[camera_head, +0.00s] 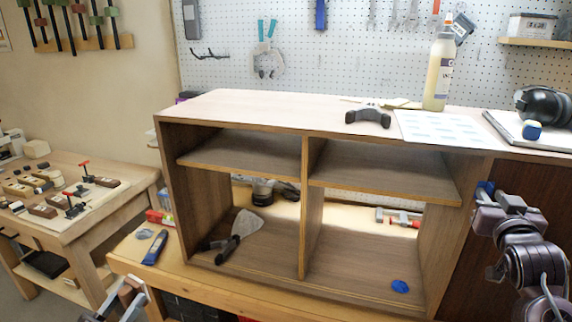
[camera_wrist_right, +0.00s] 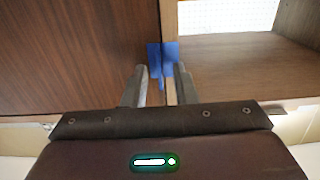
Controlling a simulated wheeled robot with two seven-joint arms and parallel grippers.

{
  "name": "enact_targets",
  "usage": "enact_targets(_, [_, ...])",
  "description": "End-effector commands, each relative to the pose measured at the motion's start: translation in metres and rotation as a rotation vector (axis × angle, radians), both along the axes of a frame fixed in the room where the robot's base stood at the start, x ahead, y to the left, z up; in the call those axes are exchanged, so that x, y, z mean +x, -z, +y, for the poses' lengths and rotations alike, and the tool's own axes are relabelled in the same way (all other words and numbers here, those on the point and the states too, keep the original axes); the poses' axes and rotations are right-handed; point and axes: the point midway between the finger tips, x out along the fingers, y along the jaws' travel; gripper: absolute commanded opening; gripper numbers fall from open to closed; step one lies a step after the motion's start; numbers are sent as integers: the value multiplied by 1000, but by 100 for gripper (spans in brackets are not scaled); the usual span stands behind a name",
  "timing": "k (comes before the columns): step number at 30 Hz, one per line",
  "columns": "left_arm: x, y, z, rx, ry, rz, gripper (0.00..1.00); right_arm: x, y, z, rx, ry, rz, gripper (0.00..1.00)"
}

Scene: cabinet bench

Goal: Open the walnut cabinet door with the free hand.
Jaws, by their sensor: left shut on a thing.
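The walnut cabinet door (camera_head: 505,245) is the dark panel at the cabinet's right end. It looks closed, and it fills the left of the right wrist view (camera_wrist_right: 80,50). My right gripper (camera_head: 485,190) is at the door's edge beside the open compartment. In the right wrist view its two fingers (camera_wrist_right: 162,85) are apart, with blue pieces at the tips on either side of the seam. I cannot tell whether they touch the door. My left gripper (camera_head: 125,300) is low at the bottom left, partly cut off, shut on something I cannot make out.
On top are a black clamp-like tool (camera_head: 368,118), a glue bottle (camera_head: 438,70) and ear muffs (camera_head: 545,103). A blue tool (camera_head: 155,247) lies on the bench left.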

Motion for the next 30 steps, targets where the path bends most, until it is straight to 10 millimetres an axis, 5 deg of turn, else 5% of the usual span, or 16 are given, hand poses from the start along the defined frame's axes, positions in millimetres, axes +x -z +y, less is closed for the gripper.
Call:
enact_targets(8, [0, 0, 0, 0, 0, 0, 10, 1, 0, 0, 0, 0, -1, 24])
enact_targets(14, [0, 0, 0, 0, 0, 0, 10, 1, 0, 0, 0, 0, 0, 0])
enact_targets(30, [0, 0, 0, 0, 0, 0, 10, 1, 0, 0, 0, 0, 0, 0])
